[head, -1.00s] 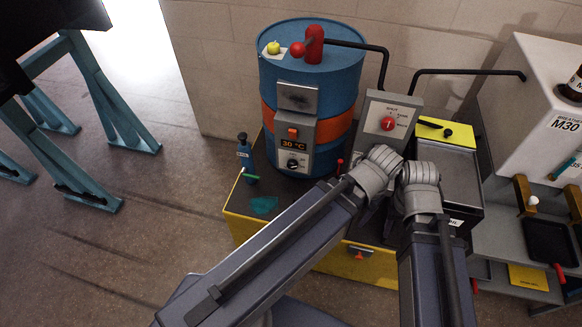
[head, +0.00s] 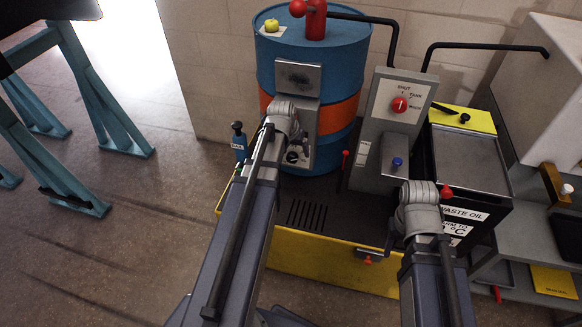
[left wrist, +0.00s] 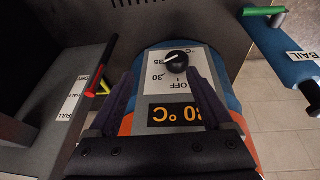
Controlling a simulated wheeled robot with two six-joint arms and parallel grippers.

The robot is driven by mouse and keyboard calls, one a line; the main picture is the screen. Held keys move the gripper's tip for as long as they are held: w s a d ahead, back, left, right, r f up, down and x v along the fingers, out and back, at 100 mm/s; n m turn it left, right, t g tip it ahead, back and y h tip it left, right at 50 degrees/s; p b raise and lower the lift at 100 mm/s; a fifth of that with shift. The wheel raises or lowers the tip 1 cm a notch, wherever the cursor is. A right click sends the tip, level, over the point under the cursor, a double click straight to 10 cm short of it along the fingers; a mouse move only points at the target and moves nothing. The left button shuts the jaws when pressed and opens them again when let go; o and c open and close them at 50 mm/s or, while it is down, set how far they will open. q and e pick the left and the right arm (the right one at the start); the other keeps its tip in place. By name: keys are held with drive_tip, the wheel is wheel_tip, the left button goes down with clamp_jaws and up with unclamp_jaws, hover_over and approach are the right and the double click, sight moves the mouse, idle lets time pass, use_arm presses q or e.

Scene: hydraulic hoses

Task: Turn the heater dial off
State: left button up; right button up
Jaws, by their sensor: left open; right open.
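The heater dial (head: 292,157) is a black knob on the panel of the blue drum (head: 345,60). The left wrist view shows this dial (left wrist: 176,62) upside down, its white pointer turned towards the number markings, away from the OFF label (left wrist: 178,86).
A grey valve panel (head: 385,110) with a red knob stands right of the drum. The waste oil box (head: 465,160) is beside it. A yellow-edged tray (head: 330,270) lies beneath. A blue BAIL bottle (head: 239,145) stands left of the drum. A red-handled tap (head: 315,20) tops the drum.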

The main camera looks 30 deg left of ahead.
sight(291, 156)
use_arm(q)
drive_tip(key=a, duration=0.3)
drive_tip(key=shift+w+f+n, duration=0.3)
drive_tip(key=shift+f, duration=0.1)
use_arm(e)
drive_tip(key=shift+f, duration=0.55)
use_arm(q)
drive_tip(key=shift+f+b, duration=0.1)
drive_tip(key=shift+b, duration=0.2)
use_arm(e)
drive_tip(key=shift+f, duration=0.1)
use_arm(q)
drive_tip(key=b+x, duration=0.7)
drive_tip(key=shift+w+a+f, duration=0.1)
drive_tip(key=shift+w+f, duration=0.15)
drive_tip(key=shift+f, duration=0.05)
use_arm(e)
wheel_tip(291, 156, down, 7)
use_arm(q)
drive_tip(key=shift+r, duration=0.1)
drive_tip(key=shift+c, duration=0.4)
clamp_jaws()
